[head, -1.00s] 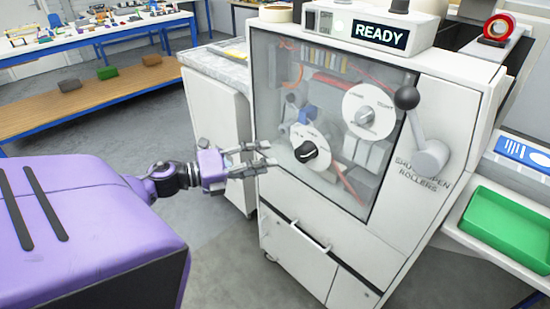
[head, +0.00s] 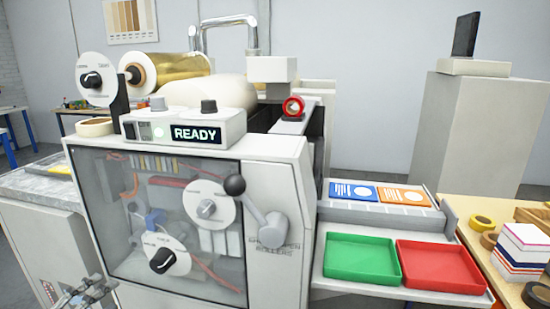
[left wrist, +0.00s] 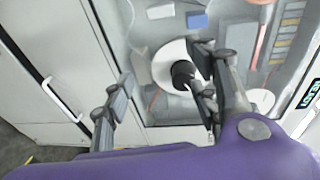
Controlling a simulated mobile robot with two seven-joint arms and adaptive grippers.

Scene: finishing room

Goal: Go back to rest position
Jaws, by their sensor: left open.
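My left gripper (head: 86,293) shows at the bottom left edge of the head view, in front of the lower left of the white machine (head: 285,190). In the left wrist view its two fingers (left wrist: 160,100) are spread apart with nothing between them. Beyond them is the machine's clear front panel with a black knob on a white dial (left wrist: 180,75). The same lower dial (head: 166,256) shows in the head view, clear of the gripper. My right gripper is in neither view.
The machine's display (head: 198,134) reads READY. A lever with a black ball (head: 235,185) sticks out at its front. A green tray (head: 360,259) and a red tray (head: 442,266) sit on a shelf at the right. A grey-topped cabinet (head: 40,205) stands at the left.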

